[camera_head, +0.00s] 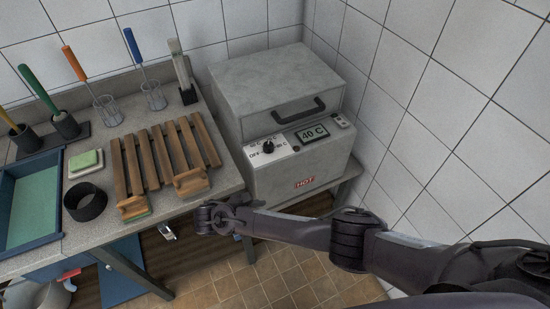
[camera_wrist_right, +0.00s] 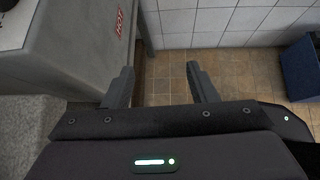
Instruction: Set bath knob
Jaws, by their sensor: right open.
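The bath knob (camera_head: 268,147) is a small black dial on the white front panel of the grey bath (camera_head: 290,107), with small printed marks around it. Its exact pointing direction is too small to read. The display (camera_head: 312,133) beside it reads 40 C. My right gripper (camera_head: 212,217) is in front of and below the bath, left of the knob and apart from it. In the right wrist view, its two fingers (camera_wrist_right: 160,82) are apart with nothing between them. A dark round piece, perhaps the knob, is cut off at that view's top left. My left gripper is not in view.
The bath has a dark lid handle (camera_head: 298,110) and a red HOT label (camera_head: 305,182). A tiled wall (camera_head: 430,110) closes the right side.

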